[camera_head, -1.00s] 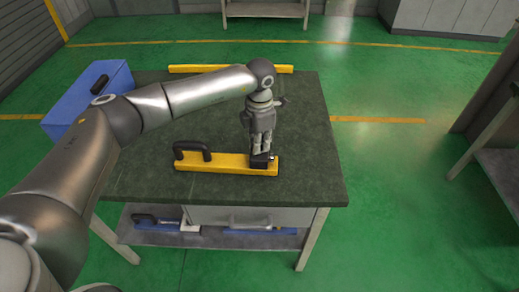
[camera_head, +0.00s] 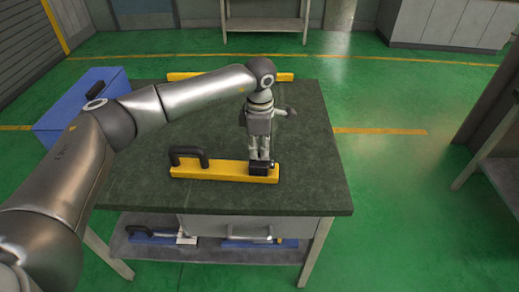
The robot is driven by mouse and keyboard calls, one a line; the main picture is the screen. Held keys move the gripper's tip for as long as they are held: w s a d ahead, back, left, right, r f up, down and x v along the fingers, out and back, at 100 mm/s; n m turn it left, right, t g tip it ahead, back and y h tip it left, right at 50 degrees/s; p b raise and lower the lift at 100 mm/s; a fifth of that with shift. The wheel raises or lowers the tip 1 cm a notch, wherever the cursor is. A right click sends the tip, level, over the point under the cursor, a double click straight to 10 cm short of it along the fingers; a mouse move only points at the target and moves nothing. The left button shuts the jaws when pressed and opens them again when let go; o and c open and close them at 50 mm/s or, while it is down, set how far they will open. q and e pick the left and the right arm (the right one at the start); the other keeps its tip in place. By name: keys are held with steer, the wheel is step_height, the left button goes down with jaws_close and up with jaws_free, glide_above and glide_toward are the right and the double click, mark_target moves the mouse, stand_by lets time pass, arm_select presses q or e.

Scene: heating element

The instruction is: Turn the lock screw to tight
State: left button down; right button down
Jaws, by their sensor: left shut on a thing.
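A yellow bar-shaped tool (camera_head: 222,170) with a black handle (camera_head: 188,155) at its left end lies on the dark worktable (camera_head: 310,185). A small black block with the lock screw (camera_head: 260,168) is at the bar's right end. My left gripper (camera_head: 260,158) points straight down over this block and is shut on the lock screw. Its fingers hide most of the screw, so I cannot tell how tight it is. My right gripper is not in view.
A blue case (camera_head: 83,103) stands at the table's left edge. Another yellow bar (camera_head: 190,76) lies along the back edge, partly behind my arm. Blue tools (camera_head: 258,243) lie on the lower shelf. The table's right side is clear.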

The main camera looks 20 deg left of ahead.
arm_select(q)
steer(key=c, duration=1.6)
jaws_free()
steer(key=shift+o, duration=0.2)
step_height(320, 180, up, 12)
